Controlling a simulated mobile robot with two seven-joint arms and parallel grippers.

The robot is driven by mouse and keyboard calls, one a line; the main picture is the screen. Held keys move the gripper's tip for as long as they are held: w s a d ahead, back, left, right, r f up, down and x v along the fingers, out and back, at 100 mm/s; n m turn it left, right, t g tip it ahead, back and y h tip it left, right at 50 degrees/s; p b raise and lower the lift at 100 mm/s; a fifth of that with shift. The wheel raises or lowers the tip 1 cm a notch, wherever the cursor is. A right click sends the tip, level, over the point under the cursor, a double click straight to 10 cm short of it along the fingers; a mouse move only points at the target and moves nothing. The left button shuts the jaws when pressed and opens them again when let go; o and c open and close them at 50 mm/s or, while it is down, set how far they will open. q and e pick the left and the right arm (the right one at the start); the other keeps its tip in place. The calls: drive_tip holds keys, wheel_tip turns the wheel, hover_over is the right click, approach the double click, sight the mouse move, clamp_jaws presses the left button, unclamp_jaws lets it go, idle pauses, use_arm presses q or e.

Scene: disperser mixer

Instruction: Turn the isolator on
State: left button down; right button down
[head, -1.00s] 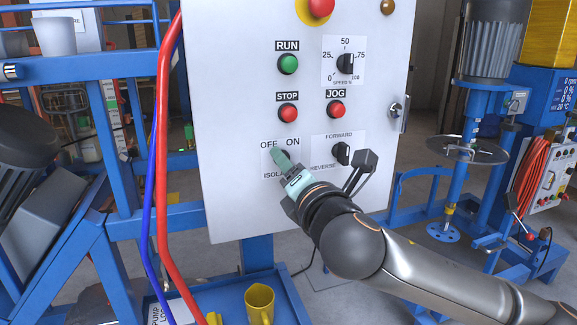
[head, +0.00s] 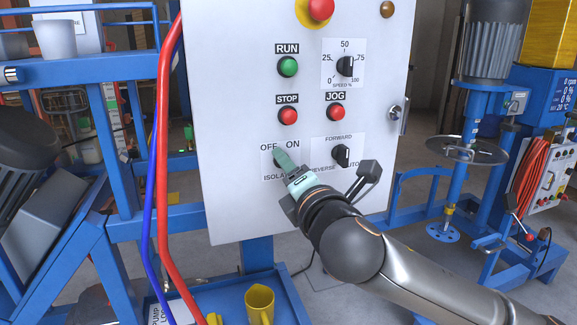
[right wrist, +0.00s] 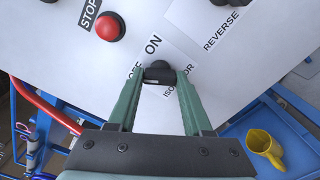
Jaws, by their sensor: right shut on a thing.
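The isolator switch is a black knob (right wrist: 158,72) low on the grey control panel (head: 235,90), under the OFF and ON labels. In the head view it is mostly hidden by my right gripper (head: 282,160). In the right wrist view the green fingers of the right gripper (right wrist: 158,80) stand on either side of the knob and are shut on it. The knob's pointer direction is hard to tell. My left gripper is not in view.
The forward/reverse switch (head: 341,155) is close to the right of my right gripper. RUN (head: 288,67), STOP (head: 288,116) and JOG (head: 336,112) buttons sit above. Red and blue hoses (head: 163,150) hang at the panel's left. A yellow jug (head: 260,304) stands below.

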use_arm(q)
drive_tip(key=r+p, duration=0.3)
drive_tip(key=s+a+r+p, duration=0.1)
drive_tip(key=p, duration=0.1)
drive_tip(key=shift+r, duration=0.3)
use_arm(e)
drive_tip(key=m, duration=1.3)
drive_tip(key=shift+m, duration=0.4)
use_arm(q)
drive_tip(key=shift+p, duration=0.3)
use_arm(e)
drive_tip(key=shift+c, duration=1.6)
unclamp_jaws()
drive_tip(key=shift+s, duration=0.15)
use_arm(q)
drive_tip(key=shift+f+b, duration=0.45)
drive_tip(key=shift+b, duration=0.05)
use_arm(e)
drive_tip(key=v, duration=1.2)
drive_tip(key=shift+s+d, duration=0.1)
drive_tip(key=shift+s, duration=0.1)
